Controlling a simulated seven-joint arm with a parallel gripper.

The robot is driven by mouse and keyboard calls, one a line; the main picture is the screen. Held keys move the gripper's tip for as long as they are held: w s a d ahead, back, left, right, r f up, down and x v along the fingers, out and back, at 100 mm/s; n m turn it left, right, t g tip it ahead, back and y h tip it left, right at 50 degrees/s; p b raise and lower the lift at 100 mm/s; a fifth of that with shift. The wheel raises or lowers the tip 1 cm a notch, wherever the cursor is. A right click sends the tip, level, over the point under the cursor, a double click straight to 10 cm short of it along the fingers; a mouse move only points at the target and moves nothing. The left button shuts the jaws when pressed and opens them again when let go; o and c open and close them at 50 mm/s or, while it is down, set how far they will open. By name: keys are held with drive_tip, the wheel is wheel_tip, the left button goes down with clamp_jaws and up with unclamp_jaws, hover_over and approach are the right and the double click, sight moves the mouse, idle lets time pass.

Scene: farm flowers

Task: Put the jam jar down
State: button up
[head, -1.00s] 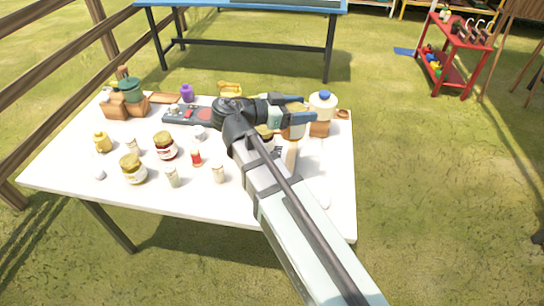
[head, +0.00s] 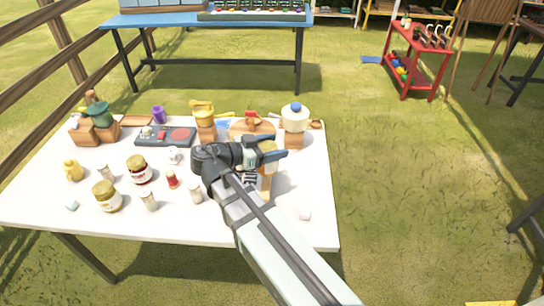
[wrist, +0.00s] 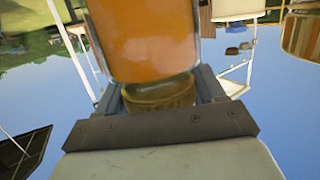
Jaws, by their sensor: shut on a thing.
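My gripper (head: 277,153) is shut on a jam jar with orange contents (head: 268,147) over the right part of the white table (head: 308,235). The wrist view shows the jar's orange glass (wrist: 148,42) and gold lid (wrist: 160,93) between the fingers, with the lid close to the palm. In the head view most of the jar is hidden by the fingers. I cannot tell its height above the table.
A dark red jar (head: 139,169) and a yellowish jar (head: 107,196) stand on the left, with several small shakers. A white jar with a blue lid (head: 294,120) stands on a wooden block behind my gripper.

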drive_tip(key=shift+f, duration=1.95)
drive_tip(key=shift+f, duration=0.15)
drive_tip(key=o, duration=1.4)
drive_tip(key=shift+o, duration=0.2)
drive_tip(key=shift+a, duration=0.1)
drive_tip(key=v, duration=1.2)
drive_tip(key=shift+r, duration=0.2)
drive_tip(key=shift+w, duration=0.1)
